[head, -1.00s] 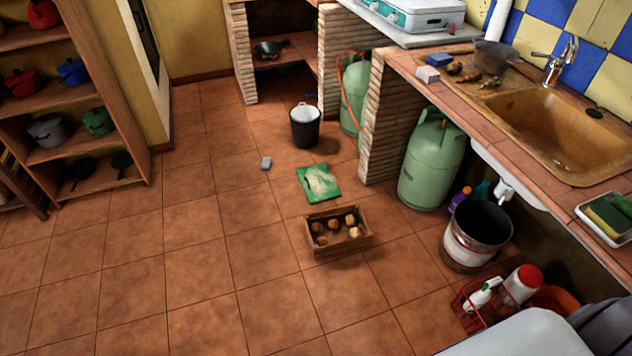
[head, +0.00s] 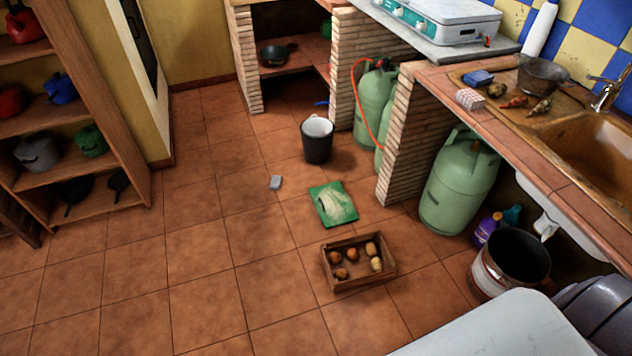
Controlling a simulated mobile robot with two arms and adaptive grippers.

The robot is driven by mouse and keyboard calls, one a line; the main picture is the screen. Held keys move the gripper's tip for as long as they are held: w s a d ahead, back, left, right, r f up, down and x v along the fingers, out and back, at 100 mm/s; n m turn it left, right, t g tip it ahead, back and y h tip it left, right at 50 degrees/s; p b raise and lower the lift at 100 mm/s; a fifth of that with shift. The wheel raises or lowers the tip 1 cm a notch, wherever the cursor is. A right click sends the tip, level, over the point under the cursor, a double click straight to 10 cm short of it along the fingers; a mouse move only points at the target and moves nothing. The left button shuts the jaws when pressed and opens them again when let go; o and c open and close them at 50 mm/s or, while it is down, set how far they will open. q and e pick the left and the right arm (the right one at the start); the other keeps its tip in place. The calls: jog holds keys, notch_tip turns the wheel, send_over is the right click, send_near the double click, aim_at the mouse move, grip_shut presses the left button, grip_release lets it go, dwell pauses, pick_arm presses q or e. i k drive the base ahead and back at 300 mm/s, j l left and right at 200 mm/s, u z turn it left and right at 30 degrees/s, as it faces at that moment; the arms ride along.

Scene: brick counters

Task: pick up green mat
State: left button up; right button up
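The green mat (head: 348,214) lies flat on the tiled floor in the middle of the head view. A pale, whitish shape shows on its surface; I cannot tell whether it is a print or an object. The mat lies between a wooden crate in front of it and a black bucket behind it. Neither of my grippers is in view, so I cannot see their state.
The wooden crate (head: 331,281) holds several round items. A shelf (head: 100,200) is at left. Floor at left and front is clear.

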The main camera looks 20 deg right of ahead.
aim_at(334, 209)
jog(key=i, duration=0.85)
jog(key=i+j+z, duration=0.15)
jog(key=i, duration=0.65)
jog(key=i+j+z, duration=0.1)
jog(key=i+z, duration=0.3)
jog(key=i+j+z, duration=0.15)
jog(key=z, duration=0.25)
jog(key=i+j+z, duration=0.65)
jog(key=z, duration=0.15)
